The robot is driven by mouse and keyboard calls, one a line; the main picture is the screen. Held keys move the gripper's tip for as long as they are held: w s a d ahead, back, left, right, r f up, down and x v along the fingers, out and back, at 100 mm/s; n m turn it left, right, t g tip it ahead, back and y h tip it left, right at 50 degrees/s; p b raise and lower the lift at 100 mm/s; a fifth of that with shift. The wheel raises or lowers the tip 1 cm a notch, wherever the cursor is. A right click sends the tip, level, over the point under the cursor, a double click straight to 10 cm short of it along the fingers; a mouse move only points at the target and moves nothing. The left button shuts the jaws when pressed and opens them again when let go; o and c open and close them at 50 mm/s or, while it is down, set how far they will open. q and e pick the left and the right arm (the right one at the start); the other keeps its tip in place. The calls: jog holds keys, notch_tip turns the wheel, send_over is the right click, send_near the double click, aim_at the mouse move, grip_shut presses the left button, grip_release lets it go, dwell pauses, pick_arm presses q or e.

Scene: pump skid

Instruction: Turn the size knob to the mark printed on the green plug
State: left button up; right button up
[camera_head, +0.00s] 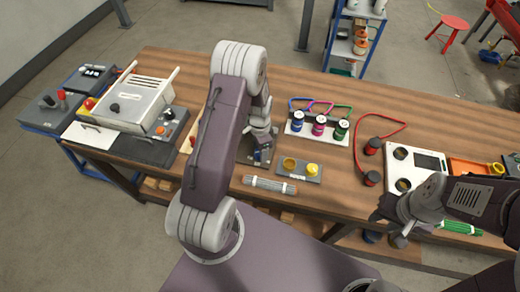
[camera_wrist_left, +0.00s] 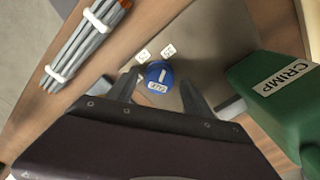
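The blue size knob (camera_wrist_left: 158,75) has a white pointer line and a label reading SIZE. My left gripper (camera_wrist_left: 160,86) is open, one finger on either side of the knob with gaps showing. In the head view my left gripper (camera_head: 262,143) reaches down to the panel and largely hides the knob. The green plug (camera_head: 341,129) stands at the right end of a white rack (camera_head: 317,137); its print is unreadable. My right gripper (camera_head: 398,224) is over the front right, its fingers unclear.
A green body labelled CRIMP (camera_wrist_left: 285,100) stands close right of the knob. Blue (camera_head: 297,121) and magenta (camera_head: 319,125) plugs share the rack. A bundle of grey rods (camera_head: 270,184) lies near the front edge. A small tray (camera_head: 299,169) holds yellow pieces.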

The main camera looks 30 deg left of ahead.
pick_arm(q)
notch_tip(320, 180, up, 9)
dwell(0.4)
jog(key=shift+d, duration=0.1)
